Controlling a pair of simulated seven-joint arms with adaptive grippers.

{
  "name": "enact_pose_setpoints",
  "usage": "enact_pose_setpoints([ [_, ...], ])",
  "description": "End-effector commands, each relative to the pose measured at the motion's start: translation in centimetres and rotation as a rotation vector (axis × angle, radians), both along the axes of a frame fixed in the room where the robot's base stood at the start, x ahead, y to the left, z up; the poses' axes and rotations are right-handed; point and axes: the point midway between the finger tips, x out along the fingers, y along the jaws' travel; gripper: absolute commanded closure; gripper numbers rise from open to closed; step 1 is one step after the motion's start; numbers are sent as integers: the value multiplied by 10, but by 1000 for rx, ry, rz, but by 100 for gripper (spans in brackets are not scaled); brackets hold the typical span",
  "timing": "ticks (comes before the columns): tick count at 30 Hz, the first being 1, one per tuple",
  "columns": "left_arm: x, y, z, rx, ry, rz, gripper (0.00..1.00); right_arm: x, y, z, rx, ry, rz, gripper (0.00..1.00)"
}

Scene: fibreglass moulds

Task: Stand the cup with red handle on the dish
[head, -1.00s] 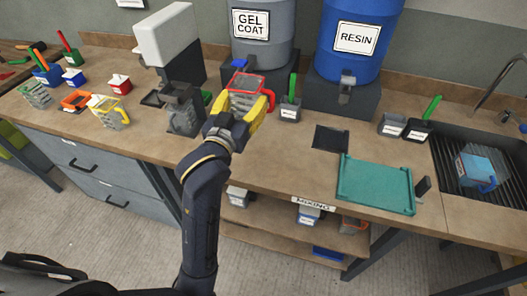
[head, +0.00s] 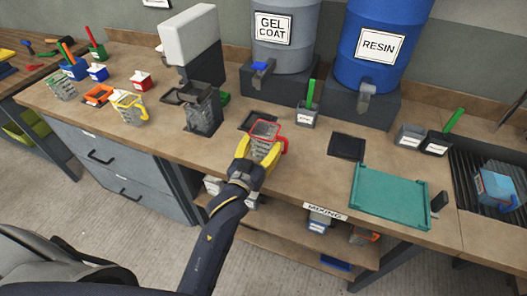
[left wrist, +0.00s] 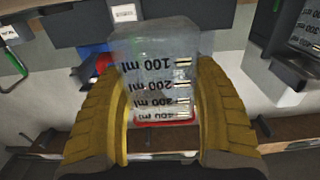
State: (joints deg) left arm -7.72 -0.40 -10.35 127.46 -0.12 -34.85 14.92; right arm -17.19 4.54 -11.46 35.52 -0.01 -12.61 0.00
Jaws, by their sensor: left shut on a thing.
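The cup with red handle (head: 265,138) is a clear measuring cup with a red rim and black ml marks. My left gripper (head: 258,155) has yellow fingers shut on its sides, near the front of the bench. In the left wrist view the cup (left wrist: 160,75) sits between the two fingers (left wrist: 160,125), with its red rim low in the picture. I cannot tell the gap under the cup. No thing is clearly marked as the dish; a teal rimmed tray (head: 390,196) lies to the right, and a black square plate (head: 347,146) lies nearer. My right gripper is out of view.
The gel coat drum (head: 284,35) and resin drum (head: 377,45) stand behind, with taps facing forward. A grey pot (head: 304,118) holds a green-handled tool. A cup with yellow handle (head: 128,108) stands left.

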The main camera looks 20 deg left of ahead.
Motion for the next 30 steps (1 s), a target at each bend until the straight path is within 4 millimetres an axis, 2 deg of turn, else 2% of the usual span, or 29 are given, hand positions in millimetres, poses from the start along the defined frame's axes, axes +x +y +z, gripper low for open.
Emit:
enact_pose_setpoints([
  [3, 0, 1, -17, 0, 3, 3, 66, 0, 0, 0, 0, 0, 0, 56],
  [7, -1, 2, -28, 0, 2, 4, 66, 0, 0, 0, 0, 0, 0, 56],
  [22, -1, 3, -34, 0, 1, 5, 66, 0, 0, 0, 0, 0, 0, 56],
  [23, -1, 3, -34, 0, 1, 5, 32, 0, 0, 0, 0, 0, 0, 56],
  [28, -1, 3, -33, 0, 0, 5, 13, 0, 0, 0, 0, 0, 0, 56],
  [30, -1, 3, -33, 0, 0, 5, 12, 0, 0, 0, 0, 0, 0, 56],
])
